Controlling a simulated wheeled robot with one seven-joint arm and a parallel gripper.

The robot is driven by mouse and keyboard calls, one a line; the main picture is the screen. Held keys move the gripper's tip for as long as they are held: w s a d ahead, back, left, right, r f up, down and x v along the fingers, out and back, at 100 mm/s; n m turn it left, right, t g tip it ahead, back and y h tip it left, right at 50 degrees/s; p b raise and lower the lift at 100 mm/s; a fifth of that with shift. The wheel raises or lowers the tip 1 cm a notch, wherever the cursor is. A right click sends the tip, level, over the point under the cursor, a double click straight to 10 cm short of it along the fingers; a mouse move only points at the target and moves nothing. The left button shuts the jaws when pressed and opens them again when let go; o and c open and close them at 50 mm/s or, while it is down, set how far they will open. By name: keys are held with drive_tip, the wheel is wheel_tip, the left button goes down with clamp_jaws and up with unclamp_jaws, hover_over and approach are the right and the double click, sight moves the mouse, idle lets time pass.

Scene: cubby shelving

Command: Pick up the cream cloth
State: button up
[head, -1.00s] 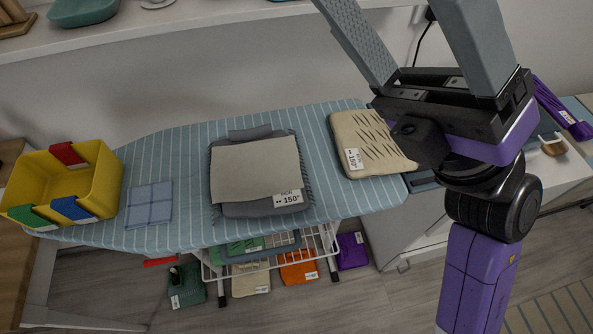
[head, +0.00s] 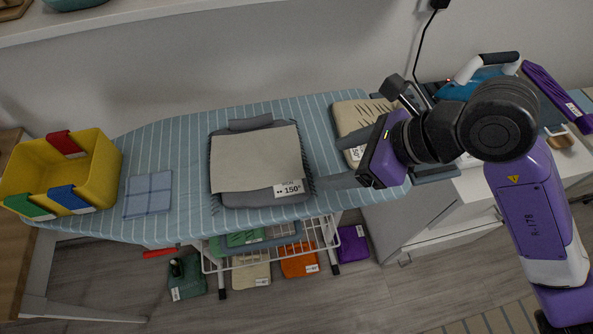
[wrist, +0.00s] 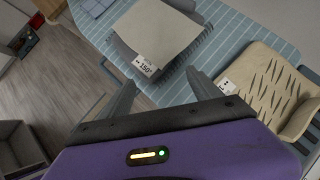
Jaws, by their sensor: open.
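A flat cream cloth (head: 255,160) lies on a grey folded stack (head: 265,199) on the striped ironing board. Both also show in the wrist view, the cream cloth (wrist: 160,28) at the top and the grey stack (wrist: 183,58) beneath it. A cream slit-patterned piece (head: 352,112) lies to its right, partly hidden by my arm. Another cream folded item (head: 250,270) lies low under the board. My gripper (head: 332,162) is open and empty, right of the stack, fingers pointing left; it also shows in the wrist view (wrist: 160,80).
The ironing board (head: 190,140) carries a blue checked cloth (head: 148,194) and a yellow bin (head: 95,165) at the left. A wire rack (head: 270,250) and several folded cloths are below. A white cabinet (head: 445,215) stands at the right. A shelf (head: 200,12) runs along the back.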

drive_tip(key=b+x, duration=0.2)
drive_tip(key=x, duration=0.6)
drive_tip(key=shift+d, duration=0.1)
drive_tip(key=shift+b+x, duration=0.55)
drive_tip(key=shift+x, duration=0.2)
drive_tip(key=shift+a, duration=0.2)
clamp_jaws()
wheel_tip(320, 180, up, 12)
drive_tip(key=p, duration=0.6)
wheel_tip(320, 180, up, 18)
drive_tip(key=p, duration=0.7)
hover_over(294, 173)
drive_tip(key=d, duration=0.2)
drive_tip(key=shift+s+d, duration=0.2)
drive_tip(key=shift+s, duration=0.25)
